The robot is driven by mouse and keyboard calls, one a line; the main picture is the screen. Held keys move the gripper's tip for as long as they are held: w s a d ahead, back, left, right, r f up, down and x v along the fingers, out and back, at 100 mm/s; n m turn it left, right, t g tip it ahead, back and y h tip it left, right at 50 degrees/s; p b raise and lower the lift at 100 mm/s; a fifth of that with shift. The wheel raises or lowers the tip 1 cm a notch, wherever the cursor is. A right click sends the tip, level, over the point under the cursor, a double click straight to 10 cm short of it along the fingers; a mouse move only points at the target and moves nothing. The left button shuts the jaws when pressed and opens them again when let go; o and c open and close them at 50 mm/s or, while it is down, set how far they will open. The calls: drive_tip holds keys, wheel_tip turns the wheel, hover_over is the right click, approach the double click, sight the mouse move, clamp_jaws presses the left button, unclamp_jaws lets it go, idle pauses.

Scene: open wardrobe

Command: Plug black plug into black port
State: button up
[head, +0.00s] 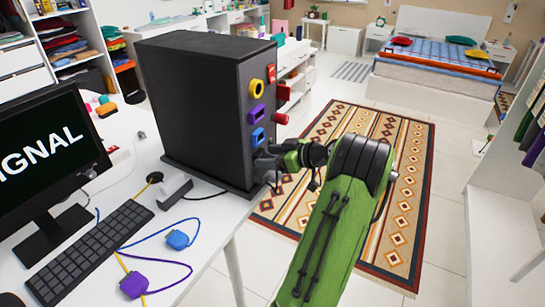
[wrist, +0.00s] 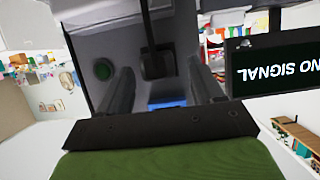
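The black plug (wrist: 157,64) shows in the wrist view between my fingers, with its black cable running to the top of that picture. My gripper (wrist: 160,70) is open around it, with a gap on both sides. In the head view my gripper (head: 270,164) is at the lower part of the port face of the dark computer case (head: 205,95). The black port is not visible, and the plug is hidden in the head view. The plug appears to be at the case face; I cannot tell how deeply it is seated.
The case face has yellow (head: 257,88), purple (head: 257,114) and blue (head: 258,137) ports. Blue (head: 178,239) and purple (head: 134,284) plugs lie on the desk by the keyboard (head: 90,252). A monitor (head: 50,150) stands left. Open floor lies right of the desk.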

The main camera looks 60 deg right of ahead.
drive_tip(key=p+v, duration=0.3)
drive_tip(key=v, duration=1.2)
drive_tip(key=shift+s+r+p, duration=0.2)
drive_tip(key=shift+s+p, duration=0.15)
drive_tip(key=shift+w+a, duration=0.1)
drive_tip(key=shift+w, duration=0.05)
